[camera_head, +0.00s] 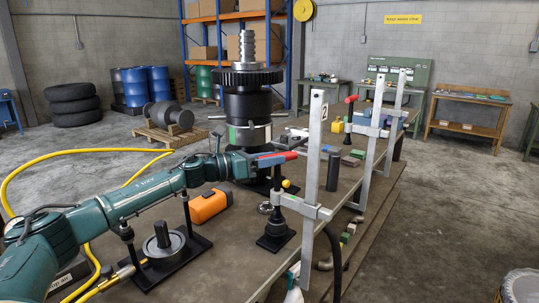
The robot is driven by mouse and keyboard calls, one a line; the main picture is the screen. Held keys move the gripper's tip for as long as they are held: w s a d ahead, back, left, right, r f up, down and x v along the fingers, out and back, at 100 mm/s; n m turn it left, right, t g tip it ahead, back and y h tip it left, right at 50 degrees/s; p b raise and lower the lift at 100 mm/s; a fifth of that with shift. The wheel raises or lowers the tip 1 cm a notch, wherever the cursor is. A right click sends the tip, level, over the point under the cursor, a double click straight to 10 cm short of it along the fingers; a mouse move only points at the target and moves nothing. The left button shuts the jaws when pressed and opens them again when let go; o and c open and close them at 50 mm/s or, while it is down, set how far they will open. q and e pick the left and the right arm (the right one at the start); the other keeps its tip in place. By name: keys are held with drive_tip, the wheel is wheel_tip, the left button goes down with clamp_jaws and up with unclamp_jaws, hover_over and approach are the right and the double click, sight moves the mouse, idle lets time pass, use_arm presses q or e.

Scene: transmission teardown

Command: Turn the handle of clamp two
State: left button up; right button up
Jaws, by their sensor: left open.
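Several tall grey bar clamps stand along the right edge of the workbench. The nearest clamp (312,150) has a red handle (278,157) sticking out to the left. A farther clamp (372,125) stands behind it, and a red handle (350,99) shows higher up near the far end. My left gripper (262,158) is open at the red handle of the nearest clamp. Its fingers overlap the handle, and I cannot tell whether they touch it. My right gripper is not in view.
A tall dark transmission shaft assembly (247,100) stands close behind my left gripper. An orange tool (210,205), a dark cylinder (334,170) and a black fixture (163,245) are on the workbench (235,260). A yellow hose (60,155) loops at the left. Open floor lies to the right.

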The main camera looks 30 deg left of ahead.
use_arm(q)
clamp_jaws()
idle(0.5)
drive_tip(key=n+t+y, duration=0.1)
drive_tip(key=n+y, duration=0.1)
drive_tip(key=n+t+y, duration=0.1)
drive_tip(key=y, duration=0.2)
drive_tip(key=shift+s+d+r+n+t, duration=0.1)
drive_tip(key=shift+s+d+n+t, duration=0.1)
drive_tip(key=shift+d+n+t, duration=0.2)
drive_tip(key=shift+w+d+n+g+y, duration=0.1)
drive_tip(key=shift+d+n+g+y, duration=0.35)
drive_tip(key=shift+n+y, duration=2)
drive_tip(key=shift+w+d+n+g+y, duration=0.1)
drive_tip(key=shift+d+n+g+y, duration=0.3)
drive_tip(key=shift+n+y, duration=2)
drive_tip(key=shift+d+n+g+y, duration=0.2)
drive_tip(key=shift+n+g+y, duration=0.6)
drive_tip(key=shift+y, duration=3.05)
drive_tip(key=shift+n, duration=0.25)
